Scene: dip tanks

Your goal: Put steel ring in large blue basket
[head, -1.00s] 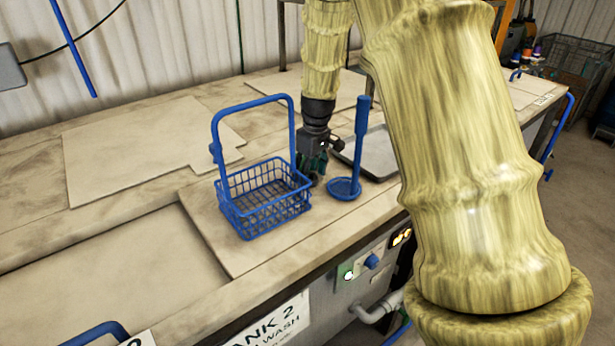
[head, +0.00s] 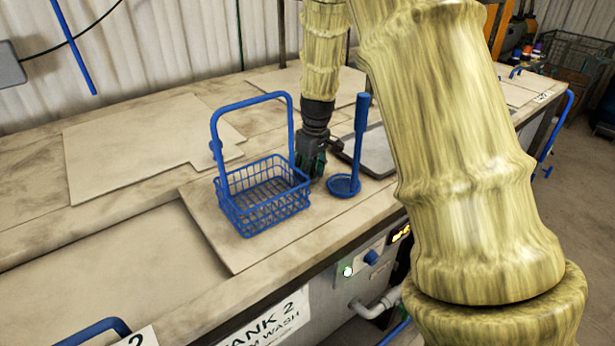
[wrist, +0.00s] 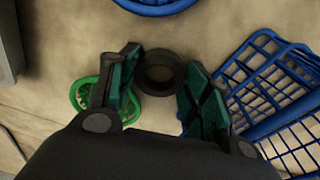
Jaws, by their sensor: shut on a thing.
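The large blue basket (head: 262,205) stands upright on the tank lid, its handle raised, and looks empty. In the wrist view its mesh wall (wrist: 275,85) is at the right. The steel ring (wrist: 160,72) is dark and round and lies between my fingers. My gripper (wrist: 160,66) is shut on it. In the head view my gripper (head: 312,170) is low over the lid, just behind and right of the basket. The ring is hidden there.
A blue dish with a tall post (head: 345,184) stands close right of my gripper. A small green basket (wrist: 86,94) is left of my fingers in the wrist view. A grey tray (head: 376,155) lies behind the dish. The lid left of the basket is clear.

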